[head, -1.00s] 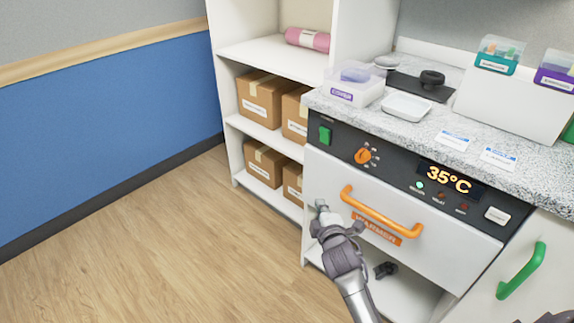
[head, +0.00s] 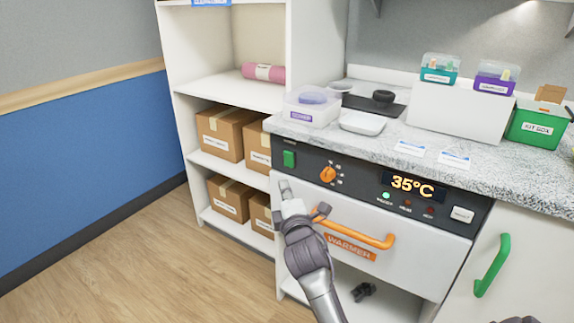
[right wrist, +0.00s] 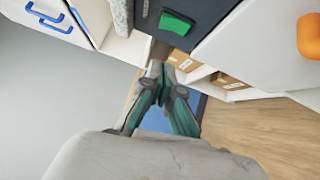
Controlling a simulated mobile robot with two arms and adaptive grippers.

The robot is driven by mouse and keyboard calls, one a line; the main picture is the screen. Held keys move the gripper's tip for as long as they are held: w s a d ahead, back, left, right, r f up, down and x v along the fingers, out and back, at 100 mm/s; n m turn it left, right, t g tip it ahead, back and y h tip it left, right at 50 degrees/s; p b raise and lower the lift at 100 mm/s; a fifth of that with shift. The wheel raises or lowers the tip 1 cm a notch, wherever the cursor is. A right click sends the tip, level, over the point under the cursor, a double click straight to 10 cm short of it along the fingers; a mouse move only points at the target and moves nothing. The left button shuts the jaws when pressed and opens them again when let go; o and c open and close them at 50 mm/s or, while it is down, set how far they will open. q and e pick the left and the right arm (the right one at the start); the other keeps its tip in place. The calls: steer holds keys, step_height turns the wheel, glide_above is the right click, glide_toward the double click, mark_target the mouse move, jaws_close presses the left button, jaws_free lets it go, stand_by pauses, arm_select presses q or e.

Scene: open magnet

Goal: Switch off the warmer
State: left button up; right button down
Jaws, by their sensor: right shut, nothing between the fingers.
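The warmer (head: 420,240) is a white drawer unit under the counter with a dark control panel (head: 358,182). Its display (head: 411,185) reads 35°C, and a green lamp (head: 386,195) beneath it is lit. A green switch (head: 289,159) sits at the panel's left end, with an orange knob (head: 328,174) to its right. My right gripper (head: 285,188) is shut and empty, just below the green switch and apart from it. In the right wrist view, the shut fingers (right wrist: 164,78) point below the green switch (right wrist: 176,22). My left gripper is not clearly in view.
An orange handle (head: 355,230) sticks out from the drawer near my right gripper. Shelves with cardboard boxes (head: 220,133) stand to the left. The counter (head: 480,172) holds trays and boxes. Open floor (head: 120,260) lies at left.

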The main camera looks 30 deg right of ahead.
mark_target(285, 156)
arm_select(q)
steer(key=shift+b+v, duration=0.75)
steer(key=shift+v, duration=2)
arm_select(e)
steer(key=shift+w+d+r, duration=0.2)
steer(key=shift+w+d, duration=0.9)
steer(key=shift+w, duration=0.3)
steer(key=shift+w+d+r, duration=0.15)
steer(key=shift+w+d, duration=0.95)
steer(key=shift+w, duration=0.3)
steer(key=shift+w+d+r, duration=0.2)
steer(key=shift+w+d, duration=0.9)
steer(key=shift+w, duration=0.3)
arm_select(q)
steer(key=shift+a, duration=0.1)
steer(key=shift+w, duration=0.15)
arm_select(e)
steer(key=shift+d+r+p, duration=0.15)
steer(key=shift+p, duration=0.7)
arm_select(q)
steer(key=x, duration=0.5)
steer(key=shift+f, duration=0.15)
